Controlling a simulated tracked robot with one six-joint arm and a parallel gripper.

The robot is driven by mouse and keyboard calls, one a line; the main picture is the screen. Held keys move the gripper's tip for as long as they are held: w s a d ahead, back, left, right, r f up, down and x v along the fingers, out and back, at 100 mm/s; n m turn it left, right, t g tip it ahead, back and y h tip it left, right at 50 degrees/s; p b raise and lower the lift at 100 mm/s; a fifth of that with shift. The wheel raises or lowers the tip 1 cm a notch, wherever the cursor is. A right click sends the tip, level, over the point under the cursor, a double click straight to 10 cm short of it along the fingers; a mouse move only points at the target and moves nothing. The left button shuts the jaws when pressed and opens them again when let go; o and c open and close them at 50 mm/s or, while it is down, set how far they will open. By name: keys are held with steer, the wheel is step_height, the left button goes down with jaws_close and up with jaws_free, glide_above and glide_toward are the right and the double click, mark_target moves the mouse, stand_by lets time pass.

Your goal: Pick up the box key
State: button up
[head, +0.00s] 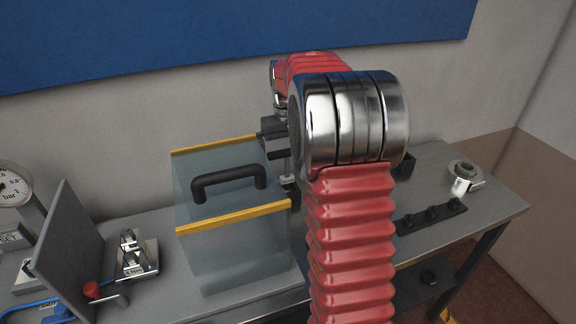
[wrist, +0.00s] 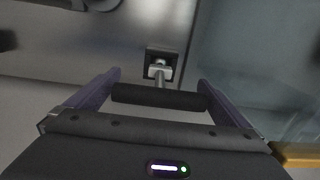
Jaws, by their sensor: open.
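In the wrist view the box key shows as a black bar handle (wrist: 160,97) on a metal shank. The shank stands in a dark square socket (wrist: 163,62). My gripper (wrist: 159,78) is open, with one finger near each end of the handle. The handle lies across the space between the fingers, and I see no clear grip on it. Whether a finger touches it, I cannot tell. In the head view my arm hides most of the gripper and the key.
A clear guard box with yellow edges and a black handle (head: 229,181) stands just left of my arm. A grey upright plate (head: 68,252) and a gauge (head: 13,187) are further left. A metal pot (head: 463,179) and a dark knobbed strip (head: 432,217) lie right.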

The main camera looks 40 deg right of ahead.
steer(key=shift+c, duration=0.4)
steer(key=c, duration=1.1)
steer(key=shift+r, duration=0.15)
step_height(320, 180, up, 18)
stand_by(0.7)
